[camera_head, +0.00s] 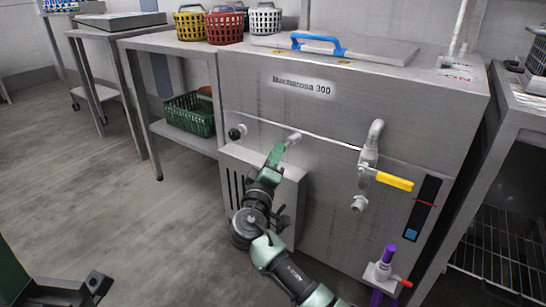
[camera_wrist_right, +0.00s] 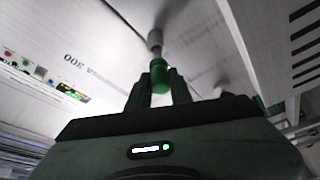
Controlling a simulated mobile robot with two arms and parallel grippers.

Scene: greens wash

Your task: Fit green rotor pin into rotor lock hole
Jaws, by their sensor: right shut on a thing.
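My right gripper (camera_head: 271,172) is raised against the front of the steel wash machine (camera_head: 335,110). It is shut on the green rotor pin, whose green body (camera_wrist_right: 160,71) shows between the fingers (camera_wrist_right: 158,92) in the right wrist view. A grey metal piece (camera_wrist_right: 155,38) stands beyond the pin, in line with it. In the head view a pale metal end (camera_head: 294,137) meets the machine front just above the gripper. I cannot tell whether the pin is inside the rotor lock hole; the hole itself is hidden. My left gripper (camera_head: 75,290) is partly in view at the bottom left, away from the machine.
A black knob (camera_head: 237,132) sits left of the pin. A pipe with a yellow-handled valve (camera_head: 394,181) and a purple fitting with a red lever (camera_head: 386,268) stick out at right. Coloured baskets (camera_head: 224,27) stand above; a green crate (camera_head: 190,114) is on a shelf. The left floor is clear.

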